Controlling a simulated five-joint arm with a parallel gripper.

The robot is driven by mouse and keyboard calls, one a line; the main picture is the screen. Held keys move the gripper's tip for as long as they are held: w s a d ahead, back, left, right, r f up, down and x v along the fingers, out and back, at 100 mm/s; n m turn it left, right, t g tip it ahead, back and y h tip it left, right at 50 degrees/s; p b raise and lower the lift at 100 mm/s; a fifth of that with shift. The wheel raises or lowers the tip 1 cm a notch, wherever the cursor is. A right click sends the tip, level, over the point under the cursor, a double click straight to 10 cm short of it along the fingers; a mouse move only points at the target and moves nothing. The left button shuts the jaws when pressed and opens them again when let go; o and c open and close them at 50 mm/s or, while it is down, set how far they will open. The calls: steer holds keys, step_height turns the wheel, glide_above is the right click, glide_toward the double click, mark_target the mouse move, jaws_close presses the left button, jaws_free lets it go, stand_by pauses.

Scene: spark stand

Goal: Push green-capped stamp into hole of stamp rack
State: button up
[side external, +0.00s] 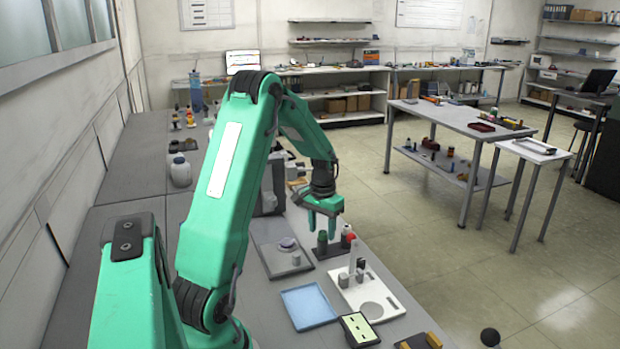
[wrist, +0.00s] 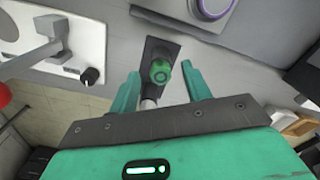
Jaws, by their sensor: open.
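The green-capped stamp (side external: 322,244) stands upright at the left end of the dark stamp rack (side external: 336,248). I cannot tell how deep it sits in its hole. My gripper (side external: 322,231) is open and points down just above it. In the wrist view the green cap (wrist: 161,71) lies between the two spread fingers, with a gap on each side.
A white stand with a post (side external: 368,295) is in front of the rack. A grey tray (side external: 272,262) with a round item is to the left. A blue tray (side external: 308,306) and a dark-framed box (side external: 359,329) are nearer. The table's right edge is close to the rack.

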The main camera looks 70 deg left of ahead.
mark_target(322, 232)
steer(key=shift+r, duration=3.5)
